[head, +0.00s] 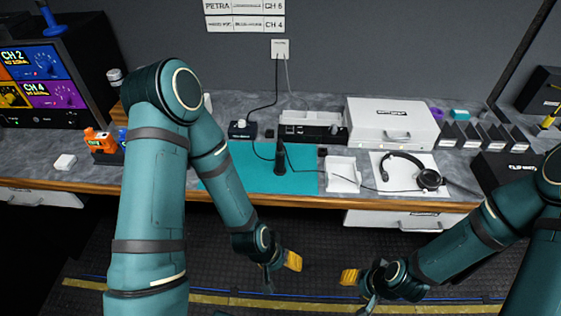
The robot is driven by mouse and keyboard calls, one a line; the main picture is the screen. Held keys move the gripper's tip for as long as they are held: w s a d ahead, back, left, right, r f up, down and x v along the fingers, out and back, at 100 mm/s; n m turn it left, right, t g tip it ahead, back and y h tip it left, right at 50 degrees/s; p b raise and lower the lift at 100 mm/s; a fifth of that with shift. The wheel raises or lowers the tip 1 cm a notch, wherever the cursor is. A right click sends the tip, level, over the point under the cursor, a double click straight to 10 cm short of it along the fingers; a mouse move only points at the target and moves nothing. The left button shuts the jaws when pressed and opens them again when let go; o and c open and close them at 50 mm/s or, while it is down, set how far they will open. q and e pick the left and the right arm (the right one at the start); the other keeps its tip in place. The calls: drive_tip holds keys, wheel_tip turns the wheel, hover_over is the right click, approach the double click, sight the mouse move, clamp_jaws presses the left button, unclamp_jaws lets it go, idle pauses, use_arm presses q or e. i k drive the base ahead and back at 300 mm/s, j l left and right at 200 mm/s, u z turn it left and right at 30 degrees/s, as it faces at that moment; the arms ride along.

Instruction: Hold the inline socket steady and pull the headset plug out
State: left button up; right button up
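The headset (428,180) is black and lies on a white sheet at the right of the worktop. Its thin dark cable runs left toward a black upright piece (279,165) on the teal mat. This piece appears to be the inline socket with the plug; I cannot make out where one ends and the other begins. My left gripper (281,268) and my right gripper (353,283) hang in front of the bench, below its edge, well apart from the socket and headset. Each shows a yellow finger pad. Their finger gap is unclear, and nothing is visibly held.
The teal mat (225,182) is mostly clear. Around it are a small black box (242,130) with cables, a white tray (342,184), a white case (388,124) and an orange item (100,140). My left arm covers part of the bench. The wooden front edge (330,199) borders the worktop.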

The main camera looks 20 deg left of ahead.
sight(279, 143)
drive_tip(key=k+j, duration=0.2)
drive_tip(key=j, duration=0.2)
drive_tip(key=k+j, duration=0.15)
drive_tip(key=j, duration=0.25)
drive_tip(key=k+j+z, duration=0.1)
drive_tip(key=j, duration=0.3)
drive_tip(key=k+j, duration=0.3)
drive_tip(key=i+l, duration=0.25)
drive_tip(key=i, duration=0.2)
